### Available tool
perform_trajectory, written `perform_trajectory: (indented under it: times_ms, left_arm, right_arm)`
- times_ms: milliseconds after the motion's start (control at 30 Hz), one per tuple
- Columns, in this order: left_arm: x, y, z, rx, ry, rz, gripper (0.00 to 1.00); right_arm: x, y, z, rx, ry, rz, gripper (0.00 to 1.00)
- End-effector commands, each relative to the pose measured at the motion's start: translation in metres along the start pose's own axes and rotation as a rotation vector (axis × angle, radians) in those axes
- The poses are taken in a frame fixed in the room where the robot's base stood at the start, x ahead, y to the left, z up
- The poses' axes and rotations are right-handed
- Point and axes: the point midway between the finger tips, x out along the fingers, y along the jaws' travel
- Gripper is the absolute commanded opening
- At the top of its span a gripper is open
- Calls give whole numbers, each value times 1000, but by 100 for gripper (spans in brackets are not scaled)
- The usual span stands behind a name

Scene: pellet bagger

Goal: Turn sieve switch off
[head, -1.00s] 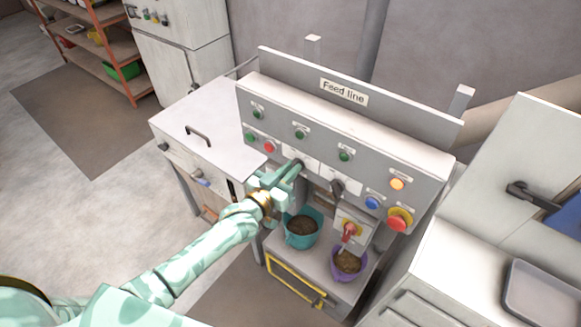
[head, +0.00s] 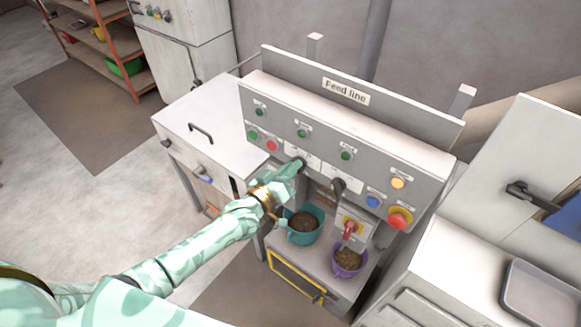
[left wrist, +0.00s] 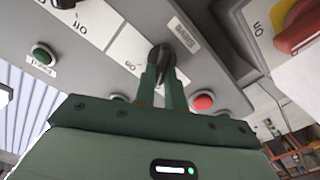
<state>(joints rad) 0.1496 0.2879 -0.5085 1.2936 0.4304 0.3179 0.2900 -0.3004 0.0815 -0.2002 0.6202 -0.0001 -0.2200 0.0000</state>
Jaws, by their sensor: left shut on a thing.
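The sieve switch (left wrist: 160,55) is a black rotary knob on a white plate on the grey panel. In the left wrist view its label (left wrist: 183,35) appears upside down and reads like "Sieve". My left gripper (left wrist: 163,72) is shut on the knob, with one green finger on each side. In the head view the left gripper (head: 296,168) is at the left of two black rotary switches, and its fingers hide most of that knob. The knob's exact angle is hard to tell. My right gripper is not in view.
A second black rotary switch (head: 338,185) sits just right. A red emergency button (head: 398,217) and blue button (head: 374,202) are further right. Below stand a teal bucket (head: 304,238) and a purple bucket (head: 347,272), both holding brown pellets. A red-handled switch (head: 349,229) hangs above the purple one.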

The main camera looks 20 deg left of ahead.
Motion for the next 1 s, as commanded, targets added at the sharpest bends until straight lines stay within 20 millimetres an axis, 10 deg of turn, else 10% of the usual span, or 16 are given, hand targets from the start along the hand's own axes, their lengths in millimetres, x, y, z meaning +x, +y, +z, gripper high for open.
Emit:
perform_trajectory:
  times_ms: [233, 333, 667, 1000]
  left_arm:
    - [0, 0, 1, -2, -3, -1, 0]
    - [0, 0, 1, -2, -2, -1, 34]
    - [-4, 0, 1, -1, -1, -1, 34]
    - [-79, -1, 3, -1, -5, -2, 34]
  right_arm:
    - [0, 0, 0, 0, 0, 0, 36]
    - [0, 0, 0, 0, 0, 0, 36]
    - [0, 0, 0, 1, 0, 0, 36]
    - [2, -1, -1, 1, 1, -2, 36]
